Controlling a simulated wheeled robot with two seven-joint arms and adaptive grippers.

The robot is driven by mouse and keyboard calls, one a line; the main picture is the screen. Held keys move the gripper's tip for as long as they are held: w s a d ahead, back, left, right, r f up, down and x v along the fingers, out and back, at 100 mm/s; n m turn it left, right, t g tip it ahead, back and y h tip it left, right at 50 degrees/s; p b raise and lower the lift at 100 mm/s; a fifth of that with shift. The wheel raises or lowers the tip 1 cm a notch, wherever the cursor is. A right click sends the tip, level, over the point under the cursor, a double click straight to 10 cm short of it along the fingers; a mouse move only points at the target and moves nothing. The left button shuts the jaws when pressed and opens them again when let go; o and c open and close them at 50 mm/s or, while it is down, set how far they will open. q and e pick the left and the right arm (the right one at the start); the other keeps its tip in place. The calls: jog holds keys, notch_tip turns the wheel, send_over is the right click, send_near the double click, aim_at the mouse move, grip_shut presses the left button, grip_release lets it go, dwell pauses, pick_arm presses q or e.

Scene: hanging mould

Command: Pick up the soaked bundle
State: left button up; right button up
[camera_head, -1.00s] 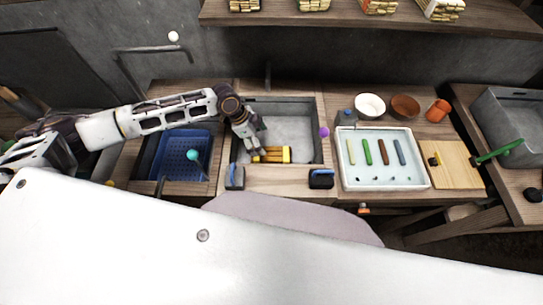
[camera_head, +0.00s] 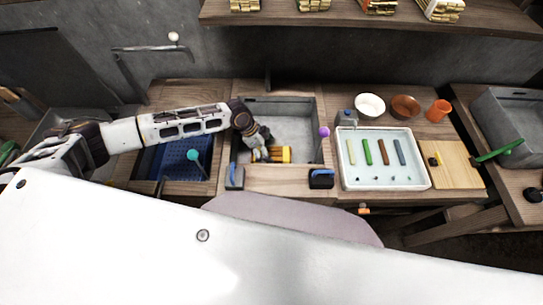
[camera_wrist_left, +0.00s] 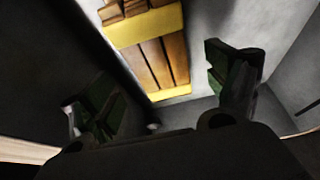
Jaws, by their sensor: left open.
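The soaked bundle (camera_head: 286,154) lies on the floor of the grey basin (camera_head: 300,122), near its front edge. In the left wrist view it is a bundle of brown sticks with yellow bands (camera_wrist_left: 163,62), lying ahead of the fingers. My left gripper (camera_head: 259,154) reaches down into the basin at the left part of the bundle and hides some of it. In the wrist view my left gripper (camera_wrist_left: 168,95) is open, with its dark green-padded fingers wide apart and nothing held between them. I cannot tell whether a finger touches the bundle. My right gripper is not in view.
A blue perforated tray (camera_head: 172,162) stands left of the basin, under my left arm. Right of the basin is a white tray (camera_head: 385,180) with coloured bars. Small blue-handled blocks (camera_head: 321,179) sit along the front edge. Bowls and an orange cup (camera_head: 438,110) stand behind.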

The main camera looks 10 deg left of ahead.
aim_at(271, 153)
pick_arm(q)
jog(key=shift+x, duration=2.1)
jog(key=shift+d+f, duration=0.15)
jog(key=shift+f, duration=0.25)
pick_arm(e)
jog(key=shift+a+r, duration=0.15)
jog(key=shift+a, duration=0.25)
pick_arm(q)
jog(key=shift+c, duration=0.3)
jog(key=c, duration=1.4)
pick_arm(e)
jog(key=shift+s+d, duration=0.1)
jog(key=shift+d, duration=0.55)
pick_arm(q)
jog(key=shift+o, duration=0.2)
jog(key=shift+r, duration=0.15)
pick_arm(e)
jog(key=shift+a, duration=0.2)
